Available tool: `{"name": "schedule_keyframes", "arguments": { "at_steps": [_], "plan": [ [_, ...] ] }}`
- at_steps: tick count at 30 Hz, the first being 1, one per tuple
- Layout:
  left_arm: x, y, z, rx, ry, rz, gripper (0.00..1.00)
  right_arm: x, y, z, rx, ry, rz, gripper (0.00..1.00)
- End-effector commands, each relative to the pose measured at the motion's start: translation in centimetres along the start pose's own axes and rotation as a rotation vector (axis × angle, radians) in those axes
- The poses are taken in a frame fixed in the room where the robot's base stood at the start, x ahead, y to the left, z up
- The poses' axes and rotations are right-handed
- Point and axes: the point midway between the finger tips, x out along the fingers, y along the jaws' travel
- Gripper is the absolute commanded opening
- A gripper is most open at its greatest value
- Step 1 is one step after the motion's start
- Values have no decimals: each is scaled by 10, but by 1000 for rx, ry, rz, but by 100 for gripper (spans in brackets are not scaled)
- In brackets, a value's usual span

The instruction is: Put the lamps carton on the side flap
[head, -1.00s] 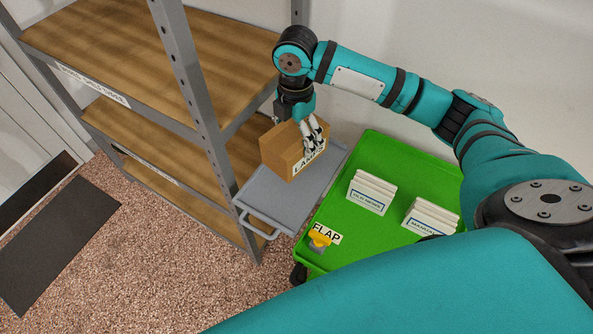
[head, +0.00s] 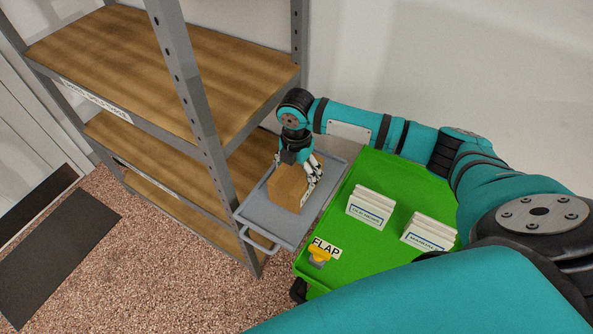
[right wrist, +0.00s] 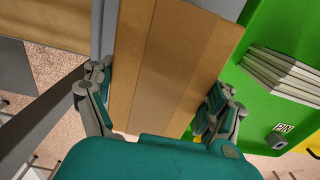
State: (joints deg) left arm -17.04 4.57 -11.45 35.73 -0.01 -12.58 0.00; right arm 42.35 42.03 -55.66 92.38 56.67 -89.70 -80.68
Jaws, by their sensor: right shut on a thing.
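The brown lamps carton (head: 287,187) is at the grey side flap (head: 264,217), over its middle; I cannot tell for certain whether its base touches the flap. My right gripper (head: 304,170) is above it and shut on it, with fingers on its sides. In the right wrist view the carton (right wrist: 170,65) fills the space between the fingers of the gripper (right wrist: 160,105). Its label is mostly hidden by the fingers in the head view. The flap is raised level beside the green cart (head: 345,235). My left gripper is not in view.
The green cart top holds white stacks marked old news (head: 370,207) and manuals (head: 428,232). A yellow latch (head: 319,255) sits by the flap sign (head: 326,246). A steel shelf rack (head: 190,95) stands close on the flap's left. Bare flap shows around the carton.

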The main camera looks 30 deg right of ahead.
Motion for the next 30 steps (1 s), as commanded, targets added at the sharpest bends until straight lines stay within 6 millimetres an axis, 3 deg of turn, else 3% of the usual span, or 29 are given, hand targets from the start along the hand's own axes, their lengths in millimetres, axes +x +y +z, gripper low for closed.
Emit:
{"name": "schedule_keyframes", "arguments": {
  "at_steps": [11,12,15,25,30],
  "plan": [
    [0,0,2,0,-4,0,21,6,1,1,0,-2,3,38],
    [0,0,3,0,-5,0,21,7,0,1,0,-2,2,86],
    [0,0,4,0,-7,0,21,7,0,1,0,-2,2,100],
    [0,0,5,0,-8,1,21,4,1,1,0,-2,3,100],
    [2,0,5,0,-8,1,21,-18,1,1,-1,-4,6,100]
  ]
}}
